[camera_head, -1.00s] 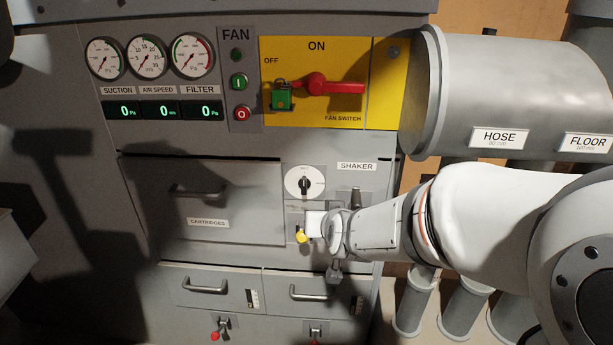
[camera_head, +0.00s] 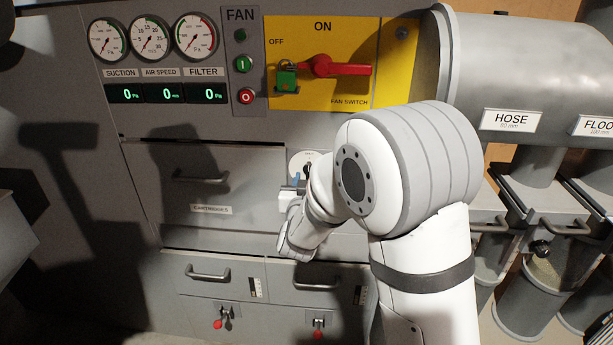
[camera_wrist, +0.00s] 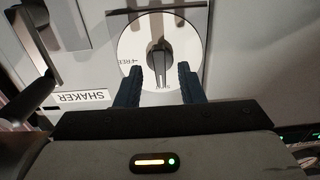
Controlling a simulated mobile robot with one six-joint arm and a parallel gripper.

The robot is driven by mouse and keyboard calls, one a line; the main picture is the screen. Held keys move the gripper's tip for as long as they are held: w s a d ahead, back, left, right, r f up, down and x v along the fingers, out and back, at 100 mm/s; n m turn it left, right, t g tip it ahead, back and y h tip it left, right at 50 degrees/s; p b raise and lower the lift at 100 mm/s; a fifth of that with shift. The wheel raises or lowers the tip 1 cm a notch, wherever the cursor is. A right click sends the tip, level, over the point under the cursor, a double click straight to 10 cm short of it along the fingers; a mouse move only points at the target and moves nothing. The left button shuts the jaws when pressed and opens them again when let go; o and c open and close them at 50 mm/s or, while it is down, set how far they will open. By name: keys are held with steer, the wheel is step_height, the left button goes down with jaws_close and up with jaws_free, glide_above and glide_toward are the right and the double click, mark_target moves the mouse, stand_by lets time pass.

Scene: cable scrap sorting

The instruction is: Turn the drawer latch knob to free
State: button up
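The latch knob (camera_wrist: 158,62) is a dark bar on a round white dial (camera_wrist: 186,28). In the wrist view it lies roughly upright in the picture, with the word FREE at the dial's left. My gripper (camera_wrist: 160,68) is open, its two dark blue fingers on either side of the knob's lower end with a gap on each side. In the head view my gripper (camera_head: 291,190) is at the dial (camera_head: 296,158), which my arm largely hides. The cartridges drawer (camera_head: 245,165) to its left looks closed.
A SHAKER label (camera_wrist: 83,97) is beside the dial. Two small drawers with handles (camera_head: 207,273) are below. A yellow fan switch panel (camera_head: 385,30) with a red lever (camera_head: 340,68) is above. A large grey duct (camera_head: 510,70) is at upper right.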

steer(key=shift+w, duration=0.9)
steer(key=shift+c, duration=0.3)
jaws_close()
